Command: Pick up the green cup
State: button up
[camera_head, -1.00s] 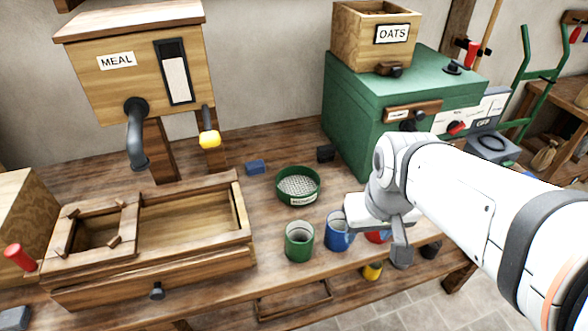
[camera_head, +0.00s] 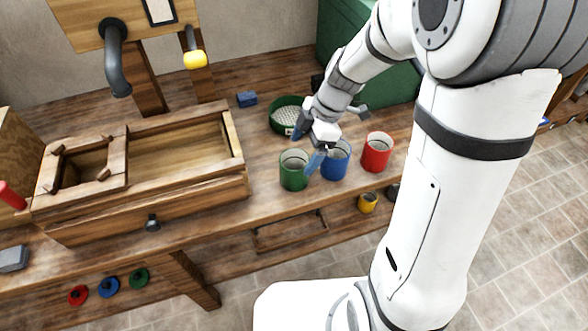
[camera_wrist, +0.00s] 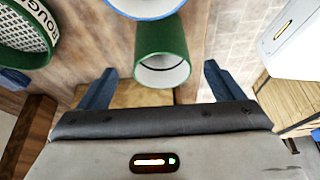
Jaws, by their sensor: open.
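The green cup (camera_head: 293,176) stands upright on the wooden bench near its front edge, its white inside showing. It also shows in the wrist view (camera_wrist: 163,47), upper middle, lying between the lines of my two fingers. My gripper (camera_head: 306,148) is open, its blue fingertips spread just above and behind the green cup on its right side. In the wrist view, my gripper (camera_wrist: 160,69) has nothing between its fingers that I can see being held. I cannot tell whether either finger touches the cup.
A blue cup (camera_head: 335,167) stands close right of the green cup, with a red cup (camera_head: 376,153) further right. A green-rimmed sieve (camera_head: 283,127) is behind. A wooden trough (camera_head: 232,187) is left. A yellow cup (camera_head: 368,203) is on the lower shelf.

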jog(key=x, duration=0.7)
jog(key=shift+s+a+f, duration=0.15)
jog(key=shift+a+f, duration=0.15)
jog(key=shift+c, duration=0.5)
jog(key=c, duration=1.1)
jog(key=shift+r, duration=0.1)
notch_tip(320, 180, up, 10)
jog(key=shift+p, duration=0.3)
jog(key=shift+d, duration=0.15)
